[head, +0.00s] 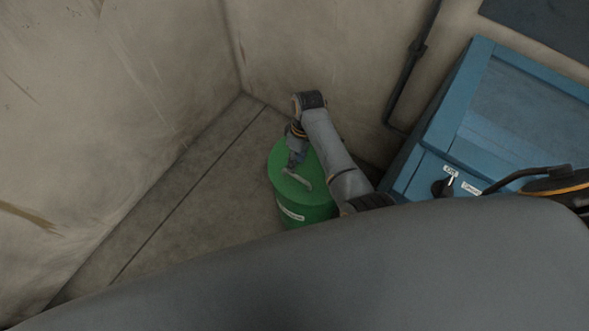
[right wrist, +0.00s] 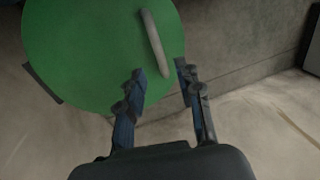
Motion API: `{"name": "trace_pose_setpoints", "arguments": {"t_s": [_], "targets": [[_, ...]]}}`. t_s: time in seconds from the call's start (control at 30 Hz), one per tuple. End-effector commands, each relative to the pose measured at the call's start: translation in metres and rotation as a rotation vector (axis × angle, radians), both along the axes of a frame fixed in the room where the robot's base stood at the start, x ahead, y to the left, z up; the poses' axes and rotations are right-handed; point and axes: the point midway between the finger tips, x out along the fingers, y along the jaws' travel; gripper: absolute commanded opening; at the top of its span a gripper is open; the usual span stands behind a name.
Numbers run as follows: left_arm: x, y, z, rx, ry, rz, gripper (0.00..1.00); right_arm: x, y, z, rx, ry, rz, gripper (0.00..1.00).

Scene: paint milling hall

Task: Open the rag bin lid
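The green rag bin (head: 305,213) stands on the floor by the corner, with a pale label on its front. Its round green lid (head: 284,184) is down on the bin and carries a light grey bar handle (head: 297,180). In the right wrist view, the lid (right wrist: 85,50) fills the upper left, with the handle (right wrist: 156,43) ahead of the fingers. My right gripper (head: 293,168) is over the lid close to the handle; in the right wrist view its two fingers (right wrist: 160,78) are apart with nothing between their tips. My left gripper is not in view.
A blue cabinet (head: 425,171) with a labelled switch stands right of the bin. Concrete walls (head: 310,50) meet behind the bin, and a dark pipe (head: 416,50) runs down the wall. The floor (head: 200,200) left of the bin is clear.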

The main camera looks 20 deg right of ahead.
Motion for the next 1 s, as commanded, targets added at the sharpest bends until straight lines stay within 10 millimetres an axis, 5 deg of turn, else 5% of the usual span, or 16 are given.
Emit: {"name": "trace_pose_setpoints", "arguments": {"t_s": [0.3,0.7,0.87,1.0], "targets": [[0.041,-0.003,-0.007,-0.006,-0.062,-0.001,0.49,-0.006,0.008,-0.047,0.001,0.001,-0.001,0.35],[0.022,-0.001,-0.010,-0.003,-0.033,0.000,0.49,-0.006,0.009,-0.053,0.001,-0.001,0.000,0.35],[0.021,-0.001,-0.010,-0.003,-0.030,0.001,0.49,-0.006,0.009,-0.053,0.001,-0.001,0.000,0.03],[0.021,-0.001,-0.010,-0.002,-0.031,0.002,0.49,-0.006,0.009,-0.053,0.001,-0.001,0.000,0.00]]}}
